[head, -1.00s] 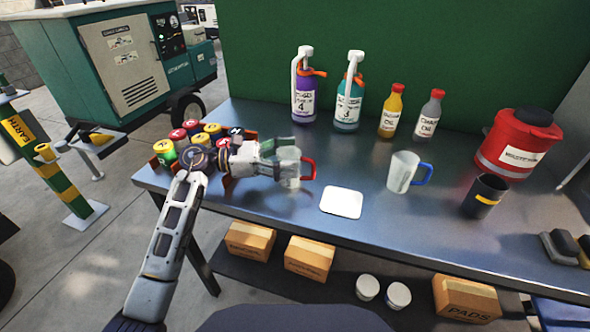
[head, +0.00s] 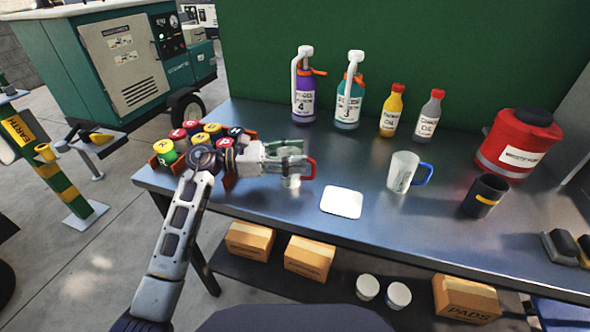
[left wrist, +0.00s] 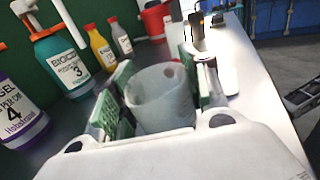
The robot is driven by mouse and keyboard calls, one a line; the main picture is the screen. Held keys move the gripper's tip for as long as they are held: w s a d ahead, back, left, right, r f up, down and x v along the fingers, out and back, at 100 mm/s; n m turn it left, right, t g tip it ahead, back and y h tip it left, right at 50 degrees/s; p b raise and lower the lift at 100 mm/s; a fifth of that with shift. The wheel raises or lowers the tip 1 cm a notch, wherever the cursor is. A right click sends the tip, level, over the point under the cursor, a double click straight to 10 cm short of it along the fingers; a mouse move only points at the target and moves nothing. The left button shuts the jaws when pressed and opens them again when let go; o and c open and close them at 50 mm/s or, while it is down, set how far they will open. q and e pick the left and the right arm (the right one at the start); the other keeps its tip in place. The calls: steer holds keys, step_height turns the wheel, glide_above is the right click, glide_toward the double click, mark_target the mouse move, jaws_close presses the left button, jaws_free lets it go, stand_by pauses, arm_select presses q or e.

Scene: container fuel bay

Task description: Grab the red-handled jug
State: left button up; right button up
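The red-handled jug (head: 291,181) is a clear, upright vessel on the metal bench, with its red handle toward the right. My left gripper (head: 293,161) reaches in from the left at the jug, with its fingers on either side of the body. In the left wrist view the frosted jug body (left wrist: 160,98) stands between the green finger pads (left wrist: 153,88). The fingers are spread around it, and I see no clear grip. The fingers hide part of the jug in the head view. My right gripper is not in view.
A white square pad (head: 341,203) lies right of the jug. A blue-handled jug (head: 401,172) and a black cup (head: 485,196) stand farther right. Spray bottles (head: 304,95) and (head: 349,100) stand behind. Several coloured cans (head: 166,153) crowd the bench's left end.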

arm_select(q)
steer(key=c, duration=0.3)
steer(key=shift+r, duration=0.1)
steer(key=shift+r, duration=0.4)
steer(key=shift+s+a+r, duration=0.4)
steer(key=shift+s+a, duration=0.55)
steer(key=shift+s, duration=1.9)
steer(key=shift+s+a+r, duration=0.4)
steer(key=shift+s+a, duration=0.5)
steer(key=shift+s, duration=1.95)
steer(key=shift+s+a+r, duration=0.4)
steer(key=shift+s+a, duration=0.55)
steer(key=shift+s, duration=1.9)
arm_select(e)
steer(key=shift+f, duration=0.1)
